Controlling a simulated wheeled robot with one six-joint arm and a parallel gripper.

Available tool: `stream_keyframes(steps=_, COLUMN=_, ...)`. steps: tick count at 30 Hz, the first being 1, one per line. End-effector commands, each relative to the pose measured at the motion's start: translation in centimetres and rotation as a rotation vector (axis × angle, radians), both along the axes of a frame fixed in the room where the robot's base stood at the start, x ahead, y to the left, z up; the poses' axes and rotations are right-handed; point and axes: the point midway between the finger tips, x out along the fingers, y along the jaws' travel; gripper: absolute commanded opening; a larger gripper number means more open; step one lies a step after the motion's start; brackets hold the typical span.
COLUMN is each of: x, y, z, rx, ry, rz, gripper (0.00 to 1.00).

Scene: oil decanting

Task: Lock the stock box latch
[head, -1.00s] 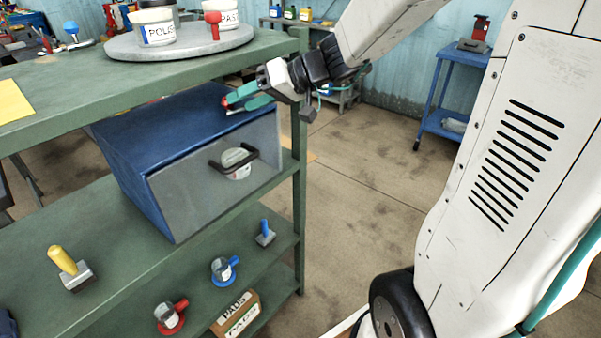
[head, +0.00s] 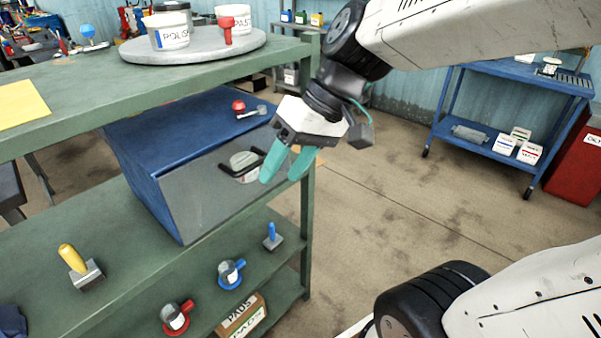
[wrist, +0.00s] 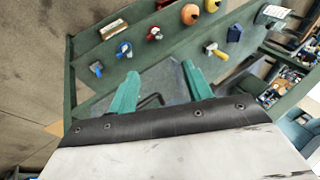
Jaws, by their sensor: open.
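The blue stock box (head: 170,125) sits on the middle shelf of the green rack, with its grey front (head: 195,195) facing out. A black handle (head: 228,172) and a pale round label (head: 243,160) are on the front. The latch (head: 240,106), a red knob with a small metal bar, shows on the box top near the front right corner. I cannot tell whether it is locked. My gripper (head: 283,176) is open and empty, its teal fingers in front of the handle's right end, apart from the latch. In the wrist view, the handle (wrist: 150,100) shows between the fingers.
The rack's top shelf (head: 75,75) lies above the box, with a grey round tray (head: 190,52) holding tubs. A green post (head: 307,215) stands close to the box's right side. A yellow-handled tool (head: 78,262) stands left on the shelf. The floor (head: 390,195) to the right is clear.

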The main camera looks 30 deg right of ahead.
Motion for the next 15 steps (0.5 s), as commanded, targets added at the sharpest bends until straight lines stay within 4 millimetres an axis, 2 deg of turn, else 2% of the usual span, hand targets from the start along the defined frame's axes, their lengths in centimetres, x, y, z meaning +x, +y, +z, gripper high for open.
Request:
stream_keyframes(steps=3, x=-1.9, y=-0.6, z=-0.3, rx=-0.074, ry=0.032, rz=-0.015, gripper=0.50)
stream_keyframes(steps=6, x=-3.0, y=-1.1, z=-0.6, rx=-0.122, ry=0.051, rz=-0.031, gripper=0.50)
stream_keyframes(steps=15, x=-4.1, y=-1.8, z=-0.8, rx=-0.176, ry=0.072, rz=-0.054, gripper=0.50)
